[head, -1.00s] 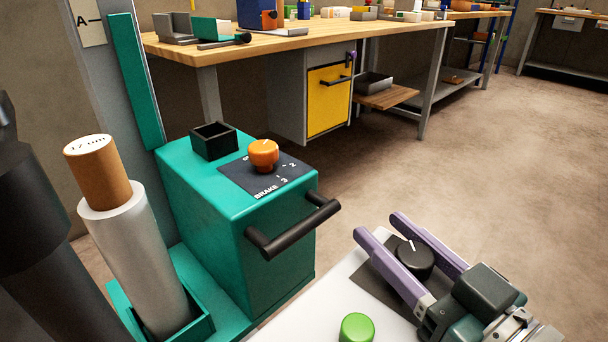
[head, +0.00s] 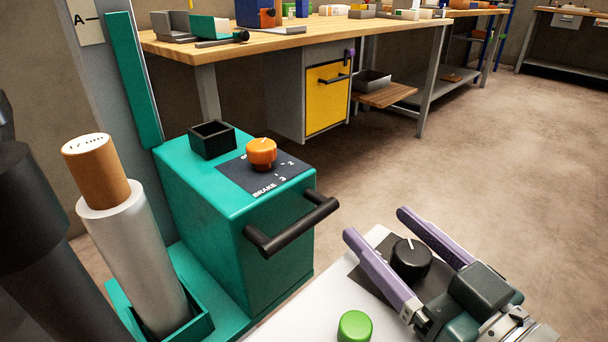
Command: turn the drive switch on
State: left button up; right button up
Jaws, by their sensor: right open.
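A black round knob (head: 410,257) with a white pointer line sits on a dark plate on a white panel (head: 312,312) at the lower right; its label is not readable, so I cannot tell for sure that it is the drive switch. My right gripper (head: 375,222) is open, with one purple finger on each side of the knob. I cannot tell whether the fingers touch it. A green button (head: 355,326) is on the same panel, left of the gripper. A dark arm part is at the left edge; my left gripper is out of view.
A teal box (head: 235,215) carries an orange knob (head: 262,152) marked BRAKE, a black open cup (head: 212,139) and a black bar handle (head: 292,226). A roll with a brown core (head: 97,170) stands at left. A wooden bench (head: 290,42) stands behind; the floor at right is clear.

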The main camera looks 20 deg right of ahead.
aim_at(426, 272)
jog(key=s, duration=0.3)
jog(key=s+p, duration=0.1)
jog(key=s, duration=0.6)
jog(key=shift+d, duration=0.35)
jog(key=shift+w, duration=0.1)
